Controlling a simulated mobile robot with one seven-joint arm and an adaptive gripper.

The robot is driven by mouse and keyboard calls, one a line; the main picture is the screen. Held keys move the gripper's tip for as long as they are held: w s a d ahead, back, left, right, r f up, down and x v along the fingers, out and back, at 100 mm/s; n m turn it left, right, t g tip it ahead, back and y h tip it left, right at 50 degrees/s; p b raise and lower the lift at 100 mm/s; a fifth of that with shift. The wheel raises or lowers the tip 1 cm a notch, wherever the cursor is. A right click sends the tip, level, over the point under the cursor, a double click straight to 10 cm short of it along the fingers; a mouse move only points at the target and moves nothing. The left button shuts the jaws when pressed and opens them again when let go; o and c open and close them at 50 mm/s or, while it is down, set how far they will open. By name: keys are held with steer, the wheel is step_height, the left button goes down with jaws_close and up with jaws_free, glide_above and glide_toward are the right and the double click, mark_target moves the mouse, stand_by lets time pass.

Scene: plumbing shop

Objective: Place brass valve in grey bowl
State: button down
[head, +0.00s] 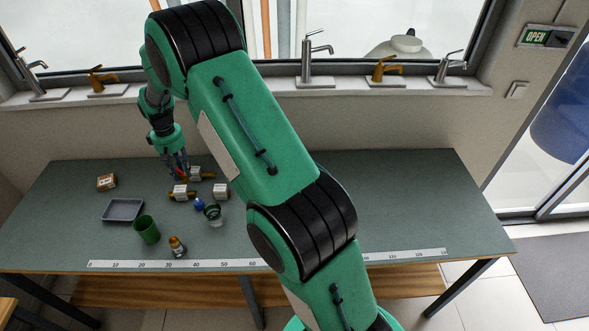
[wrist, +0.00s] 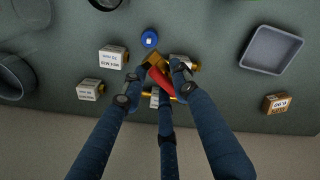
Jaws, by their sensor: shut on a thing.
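The brass valve with a red handle (wrist: 160,77) is held between the fingertips of my gripper (wrist: 155,80) in the wrist view. In the head view my gripper (head: 177,164) is low over the left part of the table, among white boxes; a trace of red shows at its tips. Whether the valve touches the table I cannot tell. A dark grey round container (wrist: 14,78), which may be the grey bowl, is cut by the left edge of the wrist view. In the head view I cannot make it out; my arm covers that area.
White labelled boxes (head: 221,191) stand close to my gripper. A blue item (head: 199,204), a green cup (head: 146,230), a small amber bottle (head: 177,247), a grey rectangular tray (head: 107,214) and a brown box (head: 106,182) are nearby. The right part of the table (head: 420,200) is clear.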

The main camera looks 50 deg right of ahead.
steer(key=s+d+m+b, duration=0.1)
steer(key=s+d+m, duration=0.2)
steer(key=s+d, duration=0.75)
steer(key=s+d+m+b, duration=0.2)
steer(key=s+d+m, duration=0.2)
steer(key=d, duration=1.3)
steer(key=s+d+m+b, duration=0.1)
steer(key=s+d+m, duration=0.2)
steer(key=s+d, duration=0.75)
steer(key=w+d+f, duration=0.3)
steer(key=d+f, duration=0.1)
steer(key=f, duration=0.1)
steer(key=shift+d+f, duration=0.1)
steer(key=shift+f, duration=0.1)
steer(key=shift+f+b, duration=0.4)
steer(key=shift+f, duration=2.6)
steer(key=shift+f, duration=1.85)
